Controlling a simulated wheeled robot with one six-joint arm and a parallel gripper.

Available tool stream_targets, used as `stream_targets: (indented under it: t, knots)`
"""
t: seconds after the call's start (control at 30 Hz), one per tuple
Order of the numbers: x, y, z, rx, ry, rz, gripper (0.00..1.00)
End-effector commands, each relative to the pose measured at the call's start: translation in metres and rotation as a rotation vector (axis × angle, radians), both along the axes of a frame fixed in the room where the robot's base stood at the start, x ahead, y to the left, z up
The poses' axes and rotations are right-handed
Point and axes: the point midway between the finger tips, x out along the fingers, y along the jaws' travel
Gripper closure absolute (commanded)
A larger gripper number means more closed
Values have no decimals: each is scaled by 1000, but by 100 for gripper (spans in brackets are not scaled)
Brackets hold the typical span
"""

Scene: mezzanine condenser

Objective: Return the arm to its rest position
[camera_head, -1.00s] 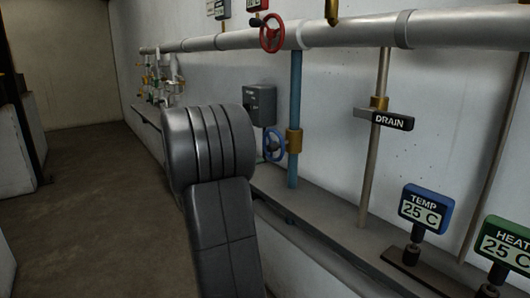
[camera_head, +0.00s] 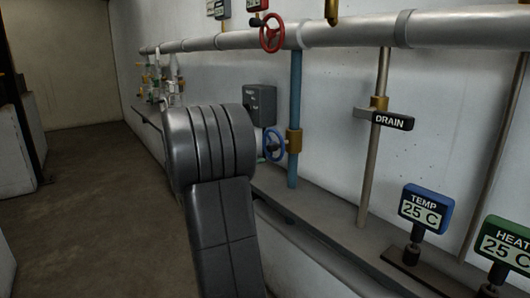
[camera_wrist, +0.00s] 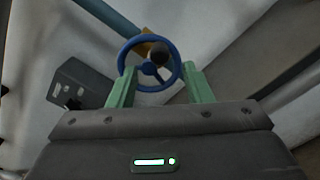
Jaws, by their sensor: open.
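My gripper (camera_wrist: 160,88) shows in the wrist view with its two green fingers apart and nothing held between them. A blue handwheel (camera_wrist: 148,66) appears just beyond the fingertips; whether they touch it cannot be told. In the head view my grey arm stands in the middle, and my gripper is hidden behind it. The blue handwheel also shows in the head view (camera_head: 274,144), just right of my arm, beside a blue vertical pipe (camera_head: 295,105) with a brass fitting.
A grey box (camera_head: 260,103) is on the wall behind my arm. A large horizontal pipe (camera_head: 350,33) with a red handwheel (camera_head: 271,33) runs above. A DRAIN sign (camera_head: 393,120) and a TEMP display (camera_head: 425,207) stand to the right. Open floor (camera_head: 95,190) lies to the left.

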Motion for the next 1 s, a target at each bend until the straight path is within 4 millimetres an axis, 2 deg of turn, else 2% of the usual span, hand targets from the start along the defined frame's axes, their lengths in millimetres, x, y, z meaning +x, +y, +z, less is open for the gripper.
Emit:
stream_targets:
  t: [0.23,0.3,1.0]
  knots:
    - [29,-42,-1,-1,0,-4,54]
    - [30,-41,8,-20,26,1,54]
    - [36,-35,21,-243,334,2,54]
